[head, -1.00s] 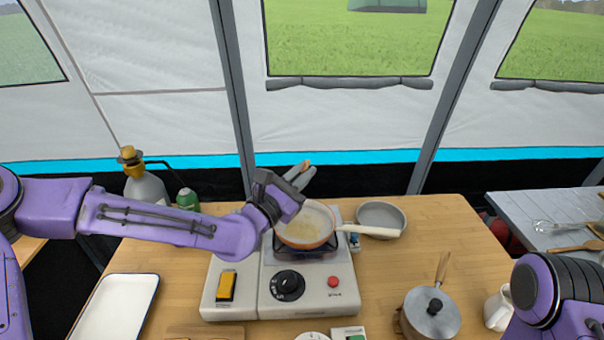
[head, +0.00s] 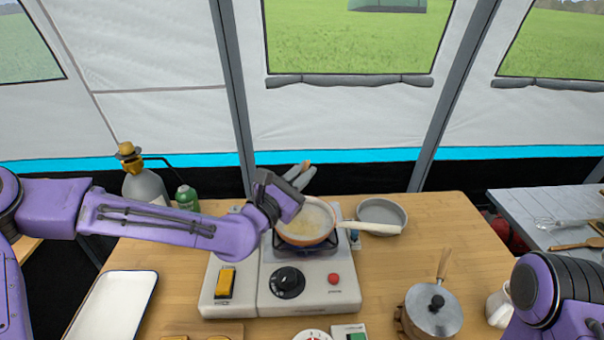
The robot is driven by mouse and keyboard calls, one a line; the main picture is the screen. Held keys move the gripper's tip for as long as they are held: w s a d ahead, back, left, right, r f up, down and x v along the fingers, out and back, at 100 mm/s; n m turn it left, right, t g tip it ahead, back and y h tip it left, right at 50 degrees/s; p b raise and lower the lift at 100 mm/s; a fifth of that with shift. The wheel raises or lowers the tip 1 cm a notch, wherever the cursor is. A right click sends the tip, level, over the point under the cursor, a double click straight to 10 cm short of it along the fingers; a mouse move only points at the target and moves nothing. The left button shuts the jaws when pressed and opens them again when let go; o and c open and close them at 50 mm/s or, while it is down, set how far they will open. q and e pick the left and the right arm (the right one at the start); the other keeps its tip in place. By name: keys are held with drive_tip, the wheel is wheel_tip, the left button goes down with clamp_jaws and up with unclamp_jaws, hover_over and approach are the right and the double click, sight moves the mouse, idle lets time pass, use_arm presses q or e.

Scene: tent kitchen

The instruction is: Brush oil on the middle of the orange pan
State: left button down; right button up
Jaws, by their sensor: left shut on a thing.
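The orange pan (head: 318,236) sits on the burner of the stove (head: 321,292), its pale handle (head: 369,228) pointing right. Its light inside shows a faint yellowish patch. My left gripper (head: 302,176) is over the pan's back left edge, its fingers pointing up and right. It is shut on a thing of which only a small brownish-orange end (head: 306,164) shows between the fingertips. The rest of that thing, any bristles included, is hidden behind the gripper, so I cannot tell whether it touches the pan. My right gripper is out of view; only my right arm shows at the lower right.
A grey pan (head: 381,214) stands right of the stove. A lidded pot (head: 433,310) with a wooden handle is at the front right. A white tray (head: 113,306) lies front left. A green bottle (head: 187,198) and a grey tank (head: 147,186) stand back left.

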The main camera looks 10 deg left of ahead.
use_arm(q)
drive_tip(key=shift+f, duration=0.2)
drive_tip(key=shift+d+b, duration=1.35)
drive_tip(key=shift+d, duration=2.9)
drive_tip(key=shift+a, duration=4.35)
drive_tip(key=shift+d, duration=0.1)
drive_tip(key=shift+r+p, duration=2)
drive_tip(key=shift+r, duration=1.05)
